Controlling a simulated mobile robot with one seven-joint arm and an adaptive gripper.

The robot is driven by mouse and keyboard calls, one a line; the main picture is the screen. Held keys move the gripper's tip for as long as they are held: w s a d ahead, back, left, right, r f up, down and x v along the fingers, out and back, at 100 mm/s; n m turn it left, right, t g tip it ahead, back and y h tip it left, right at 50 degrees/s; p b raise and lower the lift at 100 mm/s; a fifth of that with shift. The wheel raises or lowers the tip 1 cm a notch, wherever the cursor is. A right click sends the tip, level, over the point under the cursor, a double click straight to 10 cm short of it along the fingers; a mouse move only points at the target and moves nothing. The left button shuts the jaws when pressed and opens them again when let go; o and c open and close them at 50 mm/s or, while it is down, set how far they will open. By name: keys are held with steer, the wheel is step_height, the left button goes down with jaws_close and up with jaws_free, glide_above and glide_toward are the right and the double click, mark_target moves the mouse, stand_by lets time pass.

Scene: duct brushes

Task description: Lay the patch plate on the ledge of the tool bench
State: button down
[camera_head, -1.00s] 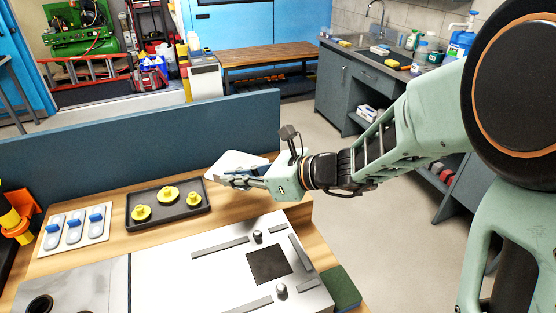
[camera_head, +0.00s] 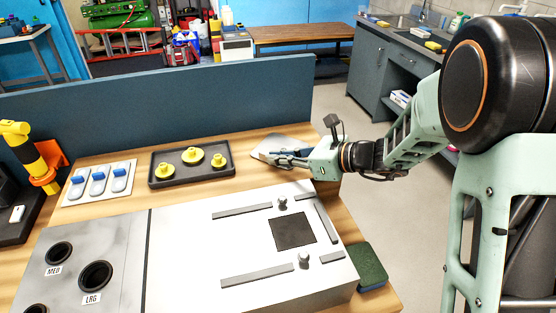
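The patch plate (camera_head: 283,143) is a thin, light grey plate at the back right of the wooden tool bench (camera_head: 240,193), right of the dark tray. My gripper (camera_head: 271,157) reaches in from the right, with its fingers at the plate's near edge. It looks shut on the plate, but the fingers hide part of that edge. The plate looks nearly flat and low over the wood. I cannot tell whether it touches the bench. Which part of the bench is the ledge is not clear.
The dark tray (camera_head: 160,182) holds yellow knobbed pieces (camera_head: 193,156). A blue-grey panel (camera_head: 170,108) stands along the back. A white fixture plate (camera_head: 190,240) with grey bars and two knobs lies in front. A green sponge-like block (camera_head: 370,267) sits at the right edge.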

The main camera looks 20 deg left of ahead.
steer(key=shift+f+b, duration=0.15)
steer(key=shift+b, duration=0.15)
steer(key=c, duration=2.2)
jaws_free()
steer(key=shift+o, duration=0.2)
steer(key=shift+d+r+p, duration=0.25)
steer(key=shift+r+p, duration=0.1)
steer(key=shift+r, duration=0.05)
steer(key=v, duration=1.1)
steer(key=shift+d, duration=0.25)
steer(key=shift+s, duration=0.1)
